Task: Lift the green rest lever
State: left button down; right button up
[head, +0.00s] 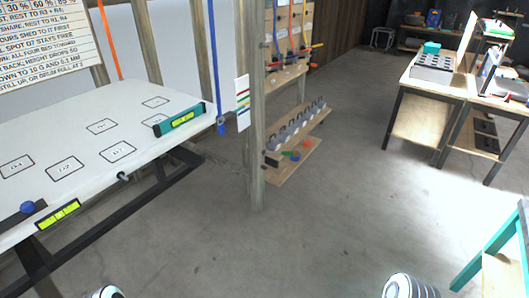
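A small green piece (289,153) shows low on the wooden rack (290,172) behind the wooden post. It lies beside small blue and orange-red round pieces. It is too small to tell whether it is the green rest lever. No other green lever stands out clearly. Thin coloured bars (308,48), red and yellow among them, stick out from the board above the rack. Only rounded white parts of my arms show at the bottom edge; neither gripper is in view.
A white table (85,120) with marked rectangles and two levels (181,119) fills the left. A wooden post (257,120) stands upright mid-view. Several grey weights (298,122) line the rack. Workbenches (425,80) stand at right. The middle floor (340,220) is clear.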

aim_at(283, 153)
jog(key=i+l+u, duration=0.15)
jog(key=u, duration=0.2)
jog(key=i+l+u, duration=0.2)
jog(key=u, duration=0.2)
jog(key=i+l+u, duration=0.1)
jog(key=l+u, duration=0.25)
jog(key=i+l+u, duration=0.15)
jog(key=l, duration=0.15)
jog(key=l+u, duration=0.15)
jog(key=l, duration=0.15)
jog(key=i+l+u, duration=0.15)
jog(key=l, duration=0.2)
jog(key=i+l+u, duration=0.1)
jog(key=l, duration=1)
jog(key=i+l, duration=0.1)
jog(key=l, duration=0.45)
jog(key=i+l, duration=0.1)
jog(key=l, duration=0.4)
jog(key=i+l, duration=0.1)
jog(key=l, duration=0.45)
jog(key=i+l+u, duration=0.1)
jog(key=l, duration=0.4)
